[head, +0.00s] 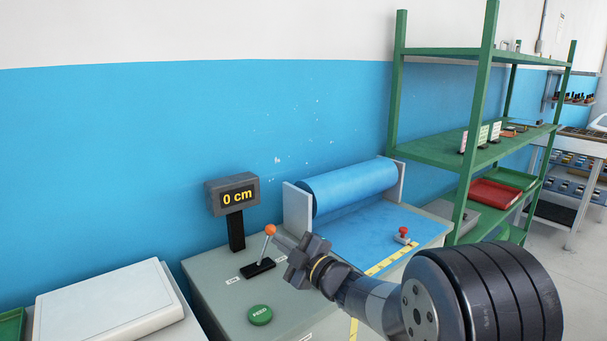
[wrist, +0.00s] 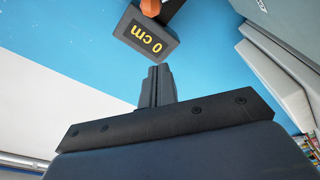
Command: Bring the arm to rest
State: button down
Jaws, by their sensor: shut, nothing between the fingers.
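My arm reaches in from the lower right of the head view over a grey-green machine cabinet (head: 215,277). My gripper (head: 277,239) is shut and empty. Its tip is close to the orange-knobbed lever (head: 269,232); I cannot tell whether they touch. In the wrist view my gripper (wrist: 154,72) shows as closed fingers pointing toward the display (wrist: 147,38). The display also stands on a dark post in the head view (head: 237,196) and reads "0 cm". An orange part (wrist: 151,7) shows at the wrist view's top edge.
A green button (head: 260,315) and a red knob (head: 403,233) sit on the machine. A blue roll (head: 348,189) lies behind a blue sheet (head: 375,228). A green shelf rack (head: 436,149) stands right, and a white box (head: 108,303) lies at the lower left. The blue wall is close behind.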

jog(key=f+p+x, duration=0.1)
jog(key=p+x, duration=0.1)
jog(key=x, duration=0.5)
jog(key=s+a+f+n+p, duration=0.1)
jog(key=a+n, duration=0.2)
jog(key=s+a+f+n+p, duration=0.1)
jog(key=s+a+n, duration=0.1)
jog(key=a+n, duration=0.1)
jog(key=s+a+f+n+g+p, duration=0.1)
jog(key=s+a+f+n+p, duration=0.1)
jog(key=a+n, duration=0.1)
jog(key=shift+s+a+f+h, duration=0.1)
jog(key=shift+s+a+h, duration=0.05)
jog(key=shift+a+h, duration=0.25)
jog(key=shift+s+d, duration=0.3)
jog(key=shift+d, duration=0.15)
